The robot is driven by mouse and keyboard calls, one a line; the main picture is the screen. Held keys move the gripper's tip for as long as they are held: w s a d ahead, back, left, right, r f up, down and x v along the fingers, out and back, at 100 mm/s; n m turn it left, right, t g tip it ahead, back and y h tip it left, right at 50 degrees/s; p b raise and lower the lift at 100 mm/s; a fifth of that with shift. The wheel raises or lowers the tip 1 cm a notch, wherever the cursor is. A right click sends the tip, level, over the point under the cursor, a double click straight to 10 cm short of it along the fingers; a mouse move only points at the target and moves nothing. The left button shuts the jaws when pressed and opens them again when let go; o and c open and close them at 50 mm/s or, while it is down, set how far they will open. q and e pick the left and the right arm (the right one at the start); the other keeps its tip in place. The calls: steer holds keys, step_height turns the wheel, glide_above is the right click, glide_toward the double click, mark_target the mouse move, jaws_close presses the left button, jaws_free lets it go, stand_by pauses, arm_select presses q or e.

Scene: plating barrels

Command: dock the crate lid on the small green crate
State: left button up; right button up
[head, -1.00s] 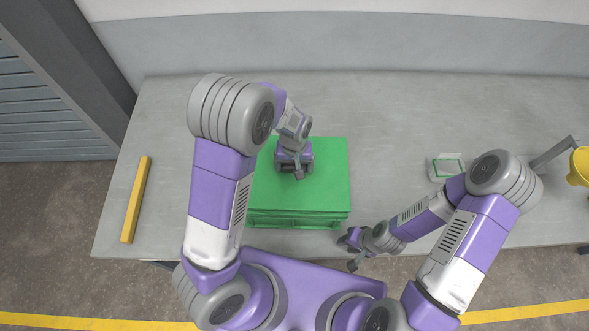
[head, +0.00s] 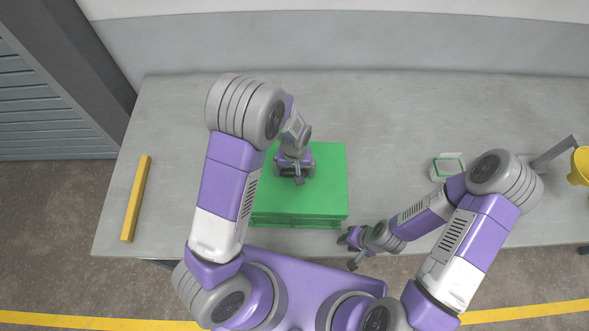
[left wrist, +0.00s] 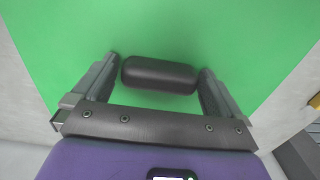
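The green crate lid (head: 325,180) is a flat rectangular plate with a dark rounded handle (left wrist: 160,75) on its top. It lies squarely above the small green crate (head: 300,221), whose front side shows as a thin strip under the lid's near edge. I cannot tell whether the lid is fully seated. My right gripper (head: 350,251) is empty, fingers apart, near the table's front edge, right of the crate.
A yellow bar (head: 136,198) lies on the grey table (head: 400,120) at the left. A small clear box with a green rim (head: 447,166) and a yellow funnel-like object (head: 580,167) are at the right. The back middle of the table is clear.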

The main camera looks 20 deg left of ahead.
mark_target(294, 171)
arm_select(q)
steer(key=shift+r, duration=0.6)
step_height(294, 171, up, 11)
steer(key=shift+r, duration=0.15)
arm_select(e)
steer(key=shift+r, duration=0.3)
